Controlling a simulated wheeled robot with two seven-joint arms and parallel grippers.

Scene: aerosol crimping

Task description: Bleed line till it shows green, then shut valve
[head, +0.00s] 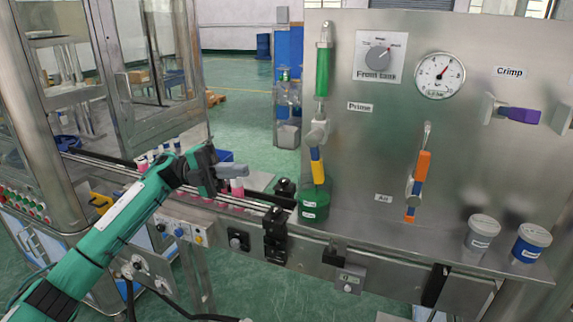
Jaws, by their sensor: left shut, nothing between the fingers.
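My left gripper (232,171) is shut and empty, held over the conveyor left of the panel. It touches no valve. My right gripper is not in view. On the steel panel, a vertical green tube-like part (322,72) stands above a grey valve body (317,133) near the "Prime" label. A yellow-and-blue handle (317,170) hangs down from that body, above a dark green pot (313,206). A lever with orange and blue bands (421,168) hangs near the "Air" label. The knob marked "From tank" (378,57) and a round gauge (440,75) are higher up.
A purple lever (520,115) sticks out under the "Crimp" label. A grey-lidded tub (481,235) and a blue tub (530,244) stand on the ledge at right. Pink-and-white cans (237,187) stand on the conveyor near my left gripper. A glass-sided cabinet (150,70) is at left.

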